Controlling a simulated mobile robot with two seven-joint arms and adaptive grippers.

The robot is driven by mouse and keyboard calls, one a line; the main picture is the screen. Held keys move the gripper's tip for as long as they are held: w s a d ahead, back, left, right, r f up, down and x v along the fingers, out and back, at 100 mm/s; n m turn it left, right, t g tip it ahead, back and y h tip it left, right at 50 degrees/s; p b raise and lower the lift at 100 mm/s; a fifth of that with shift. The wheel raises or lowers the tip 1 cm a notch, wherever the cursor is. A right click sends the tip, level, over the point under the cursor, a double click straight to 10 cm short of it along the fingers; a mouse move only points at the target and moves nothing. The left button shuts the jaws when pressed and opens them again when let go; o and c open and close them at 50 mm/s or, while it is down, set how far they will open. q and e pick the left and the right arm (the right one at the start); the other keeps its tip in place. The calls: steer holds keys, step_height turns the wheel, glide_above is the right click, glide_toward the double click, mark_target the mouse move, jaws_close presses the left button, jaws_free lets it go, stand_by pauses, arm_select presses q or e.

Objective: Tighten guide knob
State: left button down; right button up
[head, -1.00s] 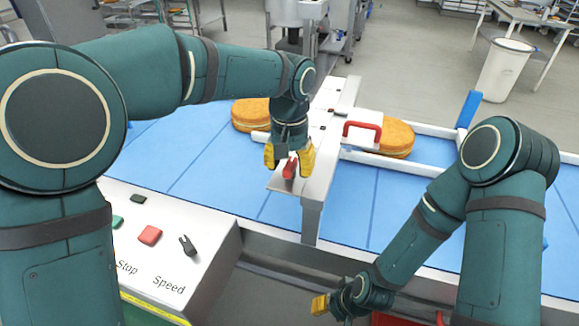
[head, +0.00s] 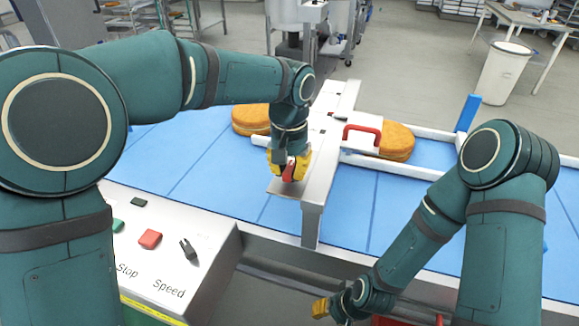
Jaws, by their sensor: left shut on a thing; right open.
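The guide knob (head: 289,172) is a small red knob on a light metal plate (head: 285,189) at the front of the white frame across the conveyor. My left gripper (head: 288,168) points down over it, its yellow fingers closed around the knob. The fingers hide part of it. My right gripper (head: 322,308) is low at the bottom middle, in front of the conveyor, empty and apart from everything. Its fingers are partly hidden by its own wrist.
The blue conveyor belt (head: 215,165) carries round filled cakes, one (head: 250,119) left of the white frame (head: 318,190) and one (head: 397,140) right of it. A control panel (head: 205,225) with buttons and a speed switch (head: 188,250) is at front left.

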arm_select(q)
steer(key=m+p, duration=0.2)
steer(key=m, duration=0.1)
steer(key=shift+a+p, duration=0.1)
steer(key=shift+p, duration=0.25)
steer(key=m+p, duration=0.3)
steer(key=m, duration=0.2)
steer(key=m+p, duration=0.3)
steer(key=m, duration=0.2)
steer(key=shift+w+a, duration=0.1)
steer(key=shift+w, duration=0.05)
steer(key=shift+w+f+m+p, duration=0.1)
steer(key=shift+m+p, duration=0.85)
steer(key=shift+m, duration=1.25)
arm_select(e)
step_height(320, 180, up, 11)
steer(key=w, duration=0.1)
steer(key=shift+w+d+r+t, duration=0.2)
steer(key=shift+w+d+t, duration=0.1)
steer(key=shift+r, duration=0.1)
arm_select(q)
steer(key=c, duration=0.9)
jaws_free()
steer(key=shift+o, duration=0.2)
steer(key=shift+w, duration=0.1)
